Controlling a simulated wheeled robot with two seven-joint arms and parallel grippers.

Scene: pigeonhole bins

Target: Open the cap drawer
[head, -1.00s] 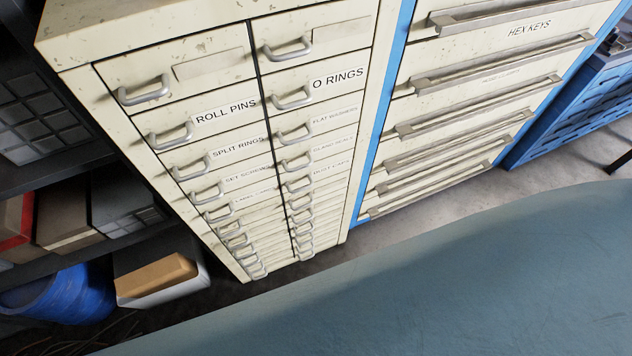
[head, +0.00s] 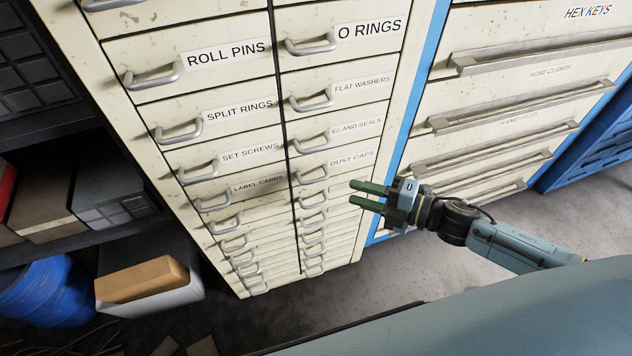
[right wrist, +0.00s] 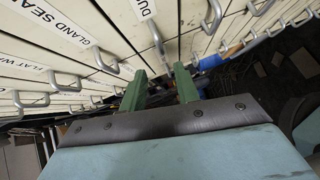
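The drawer labelled DUST CAPS (head: 352,160) is in the right column of the cream cabinet and is closed. Its metal bar handle (head: 313,175) sits left of the label. In the right wrist view, the start of its label (right wrist: 145,9) shows at the top, with the handle (right wrist: 157,38) just below it. My right gripper (head: 354,192) has green fingers and is open and empty. It is in front of the cabinet, to the right of the dust caps handle and apart from it. In the right wrist view the two fingers (right wrist: 160,80) stand apart. My left gripper is not in view.
Similar closed drawers surround it, including GLAND SEALS (head: 357,130) above and LABEL CARDS (head: 257,185) to the left. A wider cabinet with long bar handles (head: 500,115) stands right. Dark shelves with boxes (head: 110,195) and a blue drum (head: 50,292) are left.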

